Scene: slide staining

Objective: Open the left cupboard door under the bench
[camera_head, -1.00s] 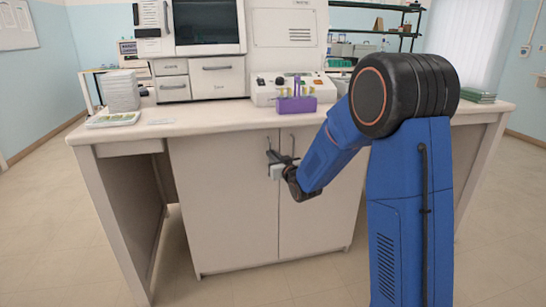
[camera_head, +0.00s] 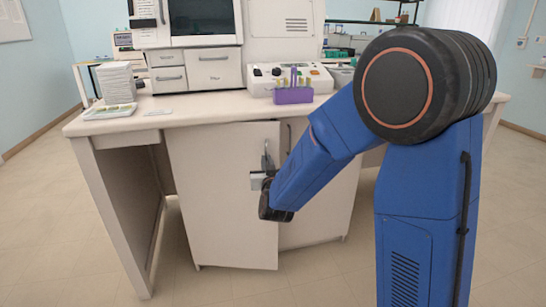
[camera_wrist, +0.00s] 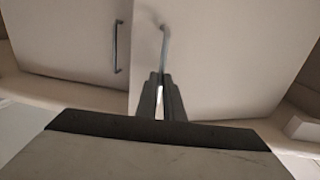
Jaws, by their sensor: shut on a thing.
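The left cupboard door (camera_head: 215,215) under the bench stands slightly ajar. Its right edge juts out in front of the right door (camera_head: 315,205). My gripper (camera_head: 262,178) is shut on the left door's upright bar handle (camera_head: 266,156), low on the bar. In the wrist view the gripper fingers (camera_wrist: 161,80) close around that handle (camera_wrist: 164,42), and the left door (camera_wrist: 225,50) fills the right of the picture. The right door's handle (camera_wrist: 117,46) is apart from the fingers. My arm hides part of the right door in the head view.
The bench's left leg panel (camera_head: 108,215) stands left of the cupboard. The floor (camera_head: 225,285) in front is clear.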

